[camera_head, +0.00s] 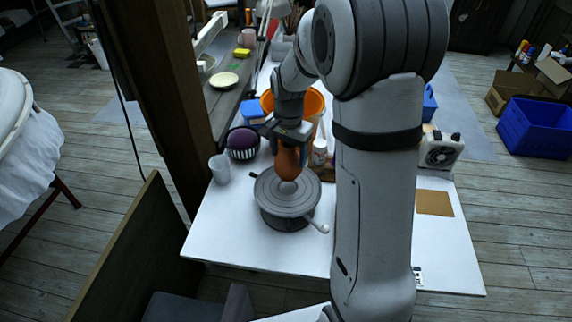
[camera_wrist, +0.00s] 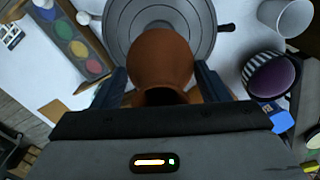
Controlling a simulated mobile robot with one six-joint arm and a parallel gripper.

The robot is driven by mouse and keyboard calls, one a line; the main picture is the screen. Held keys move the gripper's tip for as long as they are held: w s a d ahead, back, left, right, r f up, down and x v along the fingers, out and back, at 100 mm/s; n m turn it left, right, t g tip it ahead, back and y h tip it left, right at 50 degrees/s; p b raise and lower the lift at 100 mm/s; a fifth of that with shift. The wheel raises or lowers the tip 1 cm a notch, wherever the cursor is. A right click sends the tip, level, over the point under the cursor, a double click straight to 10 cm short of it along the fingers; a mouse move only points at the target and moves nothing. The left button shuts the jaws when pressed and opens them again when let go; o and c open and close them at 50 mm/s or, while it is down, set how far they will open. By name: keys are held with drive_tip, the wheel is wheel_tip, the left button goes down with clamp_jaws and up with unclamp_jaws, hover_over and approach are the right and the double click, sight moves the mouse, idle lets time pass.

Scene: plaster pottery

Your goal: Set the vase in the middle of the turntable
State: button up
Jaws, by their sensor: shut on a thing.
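The vase (camera_head: 288,162) is a rounded terracotta-brown pot. My gripper (camera_head: 290,135) is shut on it from above, with one finger on each side in the wrist view (camera_wrist: 162,82). There the vase (camera_wrist: 160,60) shows its round body, with a dark opening near my gripper. The turntable (camera_head: 268,200) is a grey ringed disc with a side handle, on the white table. It also shows in the wrist view (camera_wrist: 122,25), behind the vase. The vase is over the far part of the disc in the head view. I cannot tell whether they touch.
A white cup (camera_head: 219,168) and a purple striped-edge bowl (camera_head: 242,142) stand left of the turntable. An orange bucket (camera_head: 314,104) is behind. A paint palette (camera_wrist: 77,42) lies left in the wrist view. The table (camera_head: 235,235) is clear in front.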

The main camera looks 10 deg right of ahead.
sight(288, 164)
drive_tip(key=shift+f, duration=2.2)
drive_tip(key=shift+f, duration=0.25)
drive_tip(key=o, duration=1.2)
drive_tip(key=shift+r, duration=0.2)
wheel_tip(288, 164, up, 11)
drive_tip(key=shift+r, duration=0.1)
drive_tip(key=shift+s+r, duration=0.3)
drive_tip(key=shift+r, duration=0.3)
drive_tip(key=s+r+n+t, duration=0.1)
drive_tip(key=s+n, duration=0.2)
drive_tip(key=s, duration=0.4)
drive_tip(key=s+n+t, duration=0.1)
drive_tip(key=s+n, duration=0.2)
drive_tip(key=s, duration=0.4)
drive_tip(key=s+r+n+t, duration=0.1)
drive_tip(key=s+n, duration=0.2)
drive_tip(key=s, duration=0.4)
drive_tip(key=shift+s+a+r, duration=0.1)
drive_tip(key=shift+s+r, duration=0.15)
drive_tip(key=shift+r, duration=0.05)
